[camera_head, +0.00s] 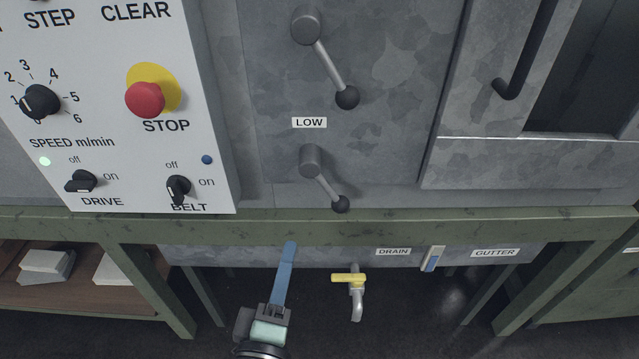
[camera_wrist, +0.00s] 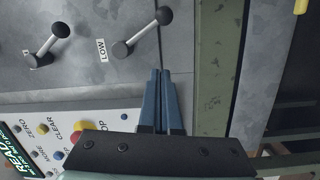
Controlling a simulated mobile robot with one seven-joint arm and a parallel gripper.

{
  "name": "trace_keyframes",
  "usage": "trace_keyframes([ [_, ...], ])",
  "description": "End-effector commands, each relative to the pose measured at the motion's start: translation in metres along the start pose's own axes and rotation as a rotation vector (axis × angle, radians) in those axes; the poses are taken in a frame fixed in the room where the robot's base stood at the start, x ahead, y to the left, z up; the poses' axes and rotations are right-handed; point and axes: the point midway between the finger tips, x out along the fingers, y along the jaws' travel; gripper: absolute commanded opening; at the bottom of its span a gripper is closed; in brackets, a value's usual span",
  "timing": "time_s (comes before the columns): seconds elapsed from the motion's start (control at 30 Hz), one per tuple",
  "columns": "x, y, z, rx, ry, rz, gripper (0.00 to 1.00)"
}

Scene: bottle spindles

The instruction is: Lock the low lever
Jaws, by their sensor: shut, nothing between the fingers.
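The low lever (camera_head: 322,181) is a grey pivot with a short arm slanting down and right to a black ball knob. The LOW label (camera_head: 309,122) sits just above its pivot. The lever (camera_wrist: 141,35) and label (camera_wrist: 101,50) also show in the wrist view, where the picture is turned sideways. My gripper (camera_head: 290,246) has blue fingers, shut and empty. In the head view its tips overlap the lower edge of the green rail, below and left of the knob. In the wrist view the fingertips (camera_wrist: 160,74) appear beside the lever, with a visible gap.
A similar upper lever (camera_head: 326,60) is above the label. The control panel (camera_head: 120,120) with a red stop button is at left. The green rail (camera_head: 370,226) runs below the low lever. A yellow-handled drain tap (camera_head: 349,279) and a blue gutter latch (camera_head: 433,259) are lower right.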

Motion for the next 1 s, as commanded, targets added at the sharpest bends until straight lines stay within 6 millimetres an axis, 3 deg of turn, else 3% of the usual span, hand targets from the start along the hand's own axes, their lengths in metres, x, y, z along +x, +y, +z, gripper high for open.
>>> trace_keyframes([
  [0.23,-0.015,-0.002,-0.003,-0.115,0.011,-0.036,0.0],
  [0.67,-0.014,-0.004,-0.002,-0.122,0.011,-0.037,0.0],
  [0.87,0.006,-0.003,-0.003,-0.122,0.01,-0.035,0.0],
  [1.0,0.032,-0.004,-0.003,-0.121,0.01,-0.033,0.0],
])
